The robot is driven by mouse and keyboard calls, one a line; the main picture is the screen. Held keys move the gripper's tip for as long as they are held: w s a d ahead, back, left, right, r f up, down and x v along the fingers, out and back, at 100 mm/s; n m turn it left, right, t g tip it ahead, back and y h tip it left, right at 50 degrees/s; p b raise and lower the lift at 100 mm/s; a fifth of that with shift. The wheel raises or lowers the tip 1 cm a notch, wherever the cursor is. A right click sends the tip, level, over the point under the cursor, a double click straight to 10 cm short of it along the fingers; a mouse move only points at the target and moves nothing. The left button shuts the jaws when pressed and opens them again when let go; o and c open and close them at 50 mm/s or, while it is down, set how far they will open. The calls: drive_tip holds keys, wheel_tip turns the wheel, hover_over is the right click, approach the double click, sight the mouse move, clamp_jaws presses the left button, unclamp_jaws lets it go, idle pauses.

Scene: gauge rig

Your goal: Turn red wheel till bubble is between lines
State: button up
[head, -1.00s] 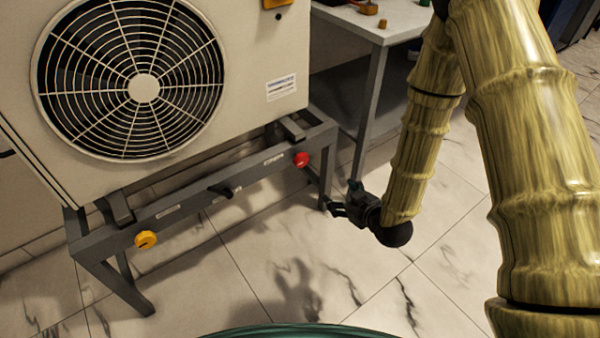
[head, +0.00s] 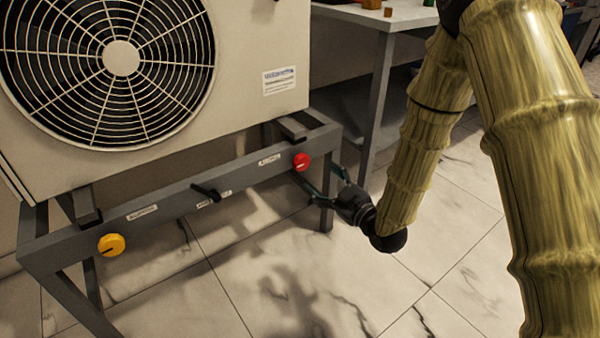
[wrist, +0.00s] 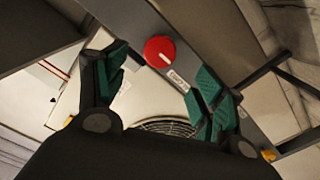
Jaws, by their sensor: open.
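The red wheel (head: 301,161) is a round knob with a white mark on the front rail of the grey frame, near its right end. In the wrist view the red wheel (wrist: 160,52) lies ahead, between and beyond the fingertips. My gripper (head: 324,183) is open and empty, just in front of the red wheel and slightly below and right of it. The green finger pads show in the wrist view (wrist: 158,85), spread apart and not visibly touching the wheel. I cannot make out a bubble or its lines in either view.
A yellow knob (head: 111,245) and a black lever (head: 206,192) sit on the same grey rail (head: 165,196). A large fan unit (head: 245,60) rests on the frame. A white table (head: 385,15) stands behind right. The marble floor in front is clear.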

sight(303, 165)
drive_tip(key=b+x, duration=0.4)
drive_tip(key=x, duration=0.5)
drive_tip(key=shift+w+a+f, duration=0.1)
drive_tip(key=shift+f, duration=0.05)
drive_tip(key=shift+b+x, duration=0.45)
drive_tip(key=shift+x, duration=0.4)
drive_tip(key=c, duration=1)
